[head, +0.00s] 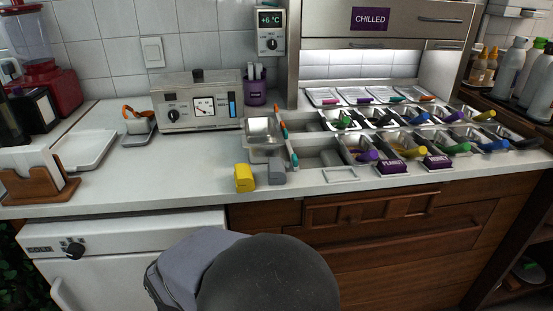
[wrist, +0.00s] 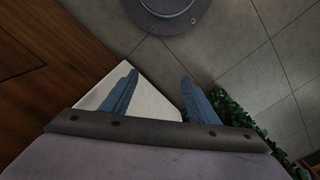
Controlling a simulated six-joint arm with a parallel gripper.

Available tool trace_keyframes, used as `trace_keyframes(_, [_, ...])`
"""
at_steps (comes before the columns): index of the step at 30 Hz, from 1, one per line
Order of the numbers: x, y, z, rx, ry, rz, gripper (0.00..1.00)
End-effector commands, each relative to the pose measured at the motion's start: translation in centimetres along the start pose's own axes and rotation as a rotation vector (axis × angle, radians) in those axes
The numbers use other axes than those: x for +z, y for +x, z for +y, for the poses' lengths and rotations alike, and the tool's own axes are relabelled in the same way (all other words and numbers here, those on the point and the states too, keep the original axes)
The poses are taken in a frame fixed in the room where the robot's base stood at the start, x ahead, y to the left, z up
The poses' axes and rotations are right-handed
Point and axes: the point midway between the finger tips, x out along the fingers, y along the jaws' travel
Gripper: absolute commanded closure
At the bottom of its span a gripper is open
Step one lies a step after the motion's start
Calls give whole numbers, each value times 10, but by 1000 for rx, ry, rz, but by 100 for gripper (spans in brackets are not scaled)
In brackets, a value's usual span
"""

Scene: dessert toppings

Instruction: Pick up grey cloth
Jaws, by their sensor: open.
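A small grey cloth (head: 277,169), folded or rolled, lies on the white counter near its front edge in the head view. It sits just right of a yellow cloth (head: 244,177) and close in front of a metal tray. In the wrist view my gripper (wrist: 160,77) has its two blue fingers apart with nothing between them. It hangs away from the counter and points down toward the floor. The grey cloth is not in the wrist view, and my gripper's fingers are not in the head view.
Metal topping bins (head: 320,157) with coloured-handled scoops fill the counter to the right. A steel machine with a dial (head: 200,105) stands behind, left of the cloths. A white tray (head: 84,150) and napkin holder (head: 38,180) are at left. The counter left of the yellow cloth is clear.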

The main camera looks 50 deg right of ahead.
Motion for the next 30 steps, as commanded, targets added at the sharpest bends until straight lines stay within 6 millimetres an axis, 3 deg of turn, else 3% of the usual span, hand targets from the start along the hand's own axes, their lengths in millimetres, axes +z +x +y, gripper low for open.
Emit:
trace_keyframes(1, [2, -27, 9, 0, 39, -9, 45])
trace_keyframes(3, [5, -46, 19, -2, 89, -22, 45])
trace_keyframes(23, [39, -212, 117, -52, 590, -129, 45])
trace_keyframes(30, [39, -272, 164, -68, 783, -94, 45])
